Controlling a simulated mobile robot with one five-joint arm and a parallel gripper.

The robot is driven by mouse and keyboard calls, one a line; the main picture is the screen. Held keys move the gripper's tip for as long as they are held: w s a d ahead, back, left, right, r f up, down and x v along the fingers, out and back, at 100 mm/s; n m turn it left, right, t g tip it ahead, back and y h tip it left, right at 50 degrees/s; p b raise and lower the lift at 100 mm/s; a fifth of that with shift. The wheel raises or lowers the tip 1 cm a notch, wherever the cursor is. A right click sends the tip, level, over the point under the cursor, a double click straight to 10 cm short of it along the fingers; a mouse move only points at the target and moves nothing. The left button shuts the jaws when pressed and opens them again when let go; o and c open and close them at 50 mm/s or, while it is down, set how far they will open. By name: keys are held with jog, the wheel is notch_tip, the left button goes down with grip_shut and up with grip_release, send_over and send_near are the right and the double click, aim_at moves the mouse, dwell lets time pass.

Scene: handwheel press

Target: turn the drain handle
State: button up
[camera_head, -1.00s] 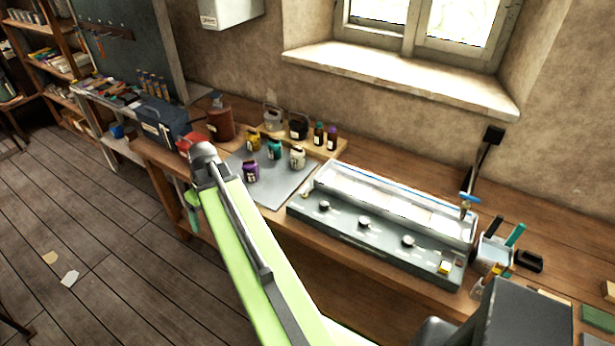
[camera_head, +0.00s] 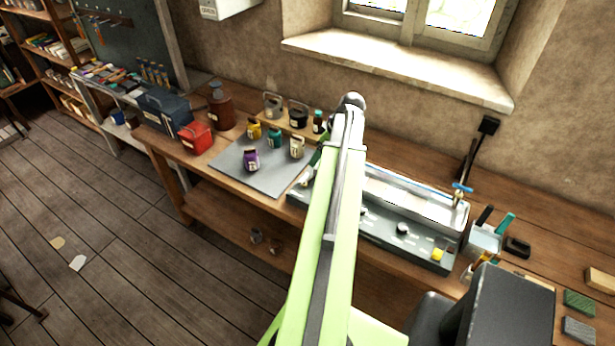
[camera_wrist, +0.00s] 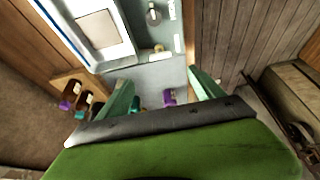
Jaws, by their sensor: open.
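A long grey sink unit (camera_head: 415,246) with a white tray (camera_head: 410,203) stands on the bench, partly hidden behind my arm. A small pale fitting (camera_head: 306,180) sits at its left end; it also shows in the wrist view (camera_wrist: 158,50). A blue handle (camera_head: 462,188) sits on a brass tap at the right end. I cannot tell for certain which is the drain handle. My gripper (camera_wrist: 160,88) is open and empty, its green fingers spread near the unit's left end. In the head view my arm mostly hides it.
A grey mat (camera_head: 228,164) with a purple jar (camera_head: 251,160) and other jars lies left of the unit. A red box (camera_head: 196,137) stands farther left. A brush holder (camera_head: 486,239) stands at the right end. Open floor lies in front.

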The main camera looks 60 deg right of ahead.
aim_at(305, 177)
jog(key=b+x, duration=1.3)
jog(key=x, duration=0.2)
jog(key=shift+f, duration=0.35)
jog(key=shift+r, duration=0.1)
